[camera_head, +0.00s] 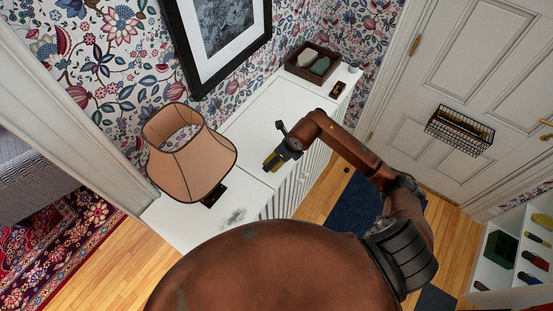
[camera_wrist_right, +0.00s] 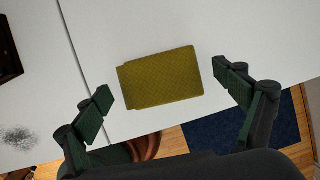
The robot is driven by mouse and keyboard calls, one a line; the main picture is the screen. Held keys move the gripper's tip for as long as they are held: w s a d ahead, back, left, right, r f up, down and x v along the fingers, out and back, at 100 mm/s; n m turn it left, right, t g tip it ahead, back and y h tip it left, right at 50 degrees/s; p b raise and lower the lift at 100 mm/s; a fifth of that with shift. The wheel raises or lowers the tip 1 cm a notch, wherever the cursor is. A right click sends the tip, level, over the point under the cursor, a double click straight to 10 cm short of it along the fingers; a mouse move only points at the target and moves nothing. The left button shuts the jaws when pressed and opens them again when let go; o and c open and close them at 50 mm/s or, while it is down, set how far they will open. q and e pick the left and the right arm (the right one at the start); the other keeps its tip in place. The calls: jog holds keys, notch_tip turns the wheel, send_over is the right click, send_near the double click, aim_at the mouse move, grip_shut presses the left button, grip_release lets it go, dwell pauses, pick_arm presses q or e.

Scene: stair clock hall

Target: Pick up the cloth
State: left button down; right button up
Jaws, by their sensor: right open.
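The cloth (camera_wrist_right: 160,77) is an olive-yellow folded rectangle lying flat on the white cabinet top, seen whole in the right wrist view. Nothing is between the fingers' grip. My left gripper is not in view.
A panelled door (camera_head: 455,65) with a wire basket (camera_head: 459,129) stands at right.

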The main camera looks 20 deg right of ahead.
jog(key=c, duration=1.1)
jog(key=shift+r, duration=0.15)
jog(key=shift+r+b, duration=0.35)
jog(key=shift+r, duration=0.25)
jog(key=shift+s+a+r+b, duration=0.2)
jog(key=shift+s+r+b, duration=0.35)
jog(key=shift+s+r, duration=1.6)
jog(key=shift+s+a+r+b, duration=0.25)
jog(key=shift+s+r+b, duration=0.3)
jog(key=shift+s+r, duration=1.55)
jog(key=shift+s+a+r+b, duration=0.2)
jog(key=shift+s+r+b, duration=0.35)
jog(key=shift+s+r, duration=1.6)
jog(key=shift+s+f, duration=0.6)
jog(key=o, duration=0.4)
jog(key=c, duration=0.4)
